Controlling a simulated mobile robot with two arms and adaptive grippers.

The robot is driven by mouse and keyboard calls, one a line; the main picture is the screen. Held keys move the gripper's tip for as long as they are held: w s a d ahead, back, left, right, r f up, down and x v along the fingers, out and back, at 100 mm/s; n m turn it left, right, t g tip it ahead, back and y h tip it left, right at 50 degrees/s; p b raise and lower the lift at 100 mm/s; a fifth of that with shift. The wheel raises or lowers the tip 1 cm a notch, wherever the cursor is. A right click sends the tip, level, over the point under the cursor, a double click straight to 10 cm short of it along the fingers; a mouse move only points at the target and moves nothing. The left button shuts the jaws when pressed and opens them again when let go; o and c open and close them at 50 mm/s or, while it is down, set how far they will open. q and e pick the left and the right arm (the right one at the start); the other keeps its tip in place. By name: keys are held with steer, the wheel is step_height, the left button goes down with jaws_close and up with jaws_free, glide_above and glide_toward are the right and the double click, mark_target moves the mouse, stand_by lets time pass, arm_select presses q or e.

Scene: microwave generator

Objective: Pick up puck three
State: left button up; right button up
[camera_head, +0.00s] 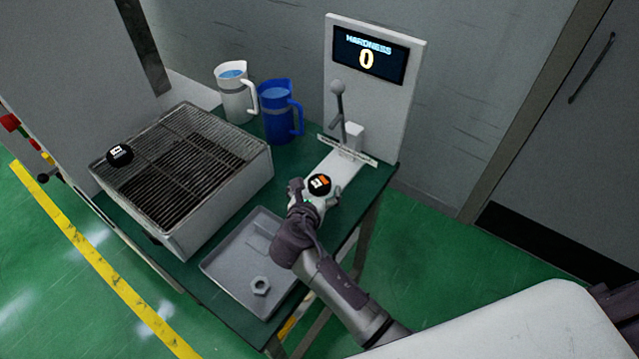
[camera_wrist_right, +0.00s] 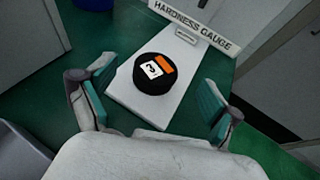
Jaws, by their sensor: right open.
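A black puck with a white-and-orange label (camera_head: 319,184) sits on the pale base plate of the hardness gauge (camera_head: 325,171). In the right wrist view the puck (camera_wrist_right: 154,74) shows a mark that reads as a 3, and the plate (camera_wrist_right: 183,73) runs under it. My right gripper (camera_head: 316,193) is open at the puck, and in its wrist view the two green-padded fingers (camera_wrist_right: 150,97) stand apart, one on each side and slightly nearer than the puck. Gaps show between fingers and puck. My left gripper is not in view.
Another black puck (camera_head: 119,155) lies on a grill box (camera_head: 222,190) at the left. A grey tray (camera_head: 222,265) with a hex nut (camera_head: 260,286) is in front. White (camera_head: 236,100) and blue (camera_head: 279,118) jugs stand behind. The gauge's lever (camera_head: 341,105) rises behind the puck; its display reads 0.

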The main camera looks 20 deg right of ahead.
mark_target(320, 179)
steer(key=shift+f+p+x, duration=0.15)
steer(key=shift+x, duration=1.2)
steer(key=shift+f+p+x, duration=0.15)
steer(key=shift+x, duration=1.25)
steer(key=shift+s+a+r, duration=0.1)
steer(key=shift+s, duration=0.05)
steer(key=c, duration=1.4)
steer(key=shift+r, duration=0.1)
